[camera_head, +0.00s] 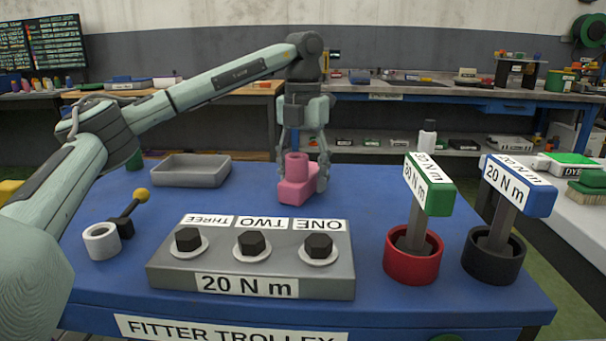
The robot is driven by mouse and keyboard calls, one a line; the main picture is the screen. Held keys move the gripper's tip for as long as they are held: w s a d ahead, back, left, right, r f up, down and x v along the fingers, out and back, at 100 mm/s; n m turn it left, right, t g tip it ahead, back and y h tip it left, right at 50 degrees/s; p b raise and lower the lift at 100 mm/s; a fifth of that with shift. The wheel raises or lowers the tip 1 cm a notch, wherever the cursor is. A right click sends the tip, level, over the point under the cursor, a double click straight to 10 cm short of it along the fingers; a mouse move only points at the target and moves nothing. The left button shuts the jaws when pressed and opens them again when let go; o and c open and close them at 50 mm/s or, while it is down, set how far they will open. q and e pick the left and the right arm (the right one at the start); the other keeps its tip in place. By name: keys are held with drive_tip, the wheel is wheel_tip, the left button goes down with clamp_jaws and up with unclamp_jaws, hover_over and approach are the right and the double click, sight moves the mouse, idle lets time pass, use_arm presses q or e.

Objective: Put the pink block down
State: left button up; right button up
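The pink block (294,191), with a round pink post on top, is near the back middle of the blue trolley top (370,205). My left gripper (302,174) points down over it from behind, with one finger on each side, and looks shut on it. The exact finger contact is partly hidden by the block. The block is upright and at or just above the trolley top; I cannot tell whether it touches. My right gripper is not in view.
In front stands a grey block (168,262) with three black bolts. A grey tray (190,180) is back left; a white ring (101,241) and yellow-knobbed lever (142,195) are left. Red (412,265) and black (492,264) cups hold upright tools at right.

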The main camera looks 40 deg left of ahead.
use_arm(q)
drive_tip(key=shift+r, duration=0.25)
wheel_tip(320, 180, up, 7)
drive_tip(key=shift+f+p, duration=0.2)
drive_tip(key=shift+p, duration=0.45)
wheel_tip(320, 180, up, 5)
drive_tip(key=shift+r+p, duration=0.15)
drive_tip(key=shift+p, duration=0.8)
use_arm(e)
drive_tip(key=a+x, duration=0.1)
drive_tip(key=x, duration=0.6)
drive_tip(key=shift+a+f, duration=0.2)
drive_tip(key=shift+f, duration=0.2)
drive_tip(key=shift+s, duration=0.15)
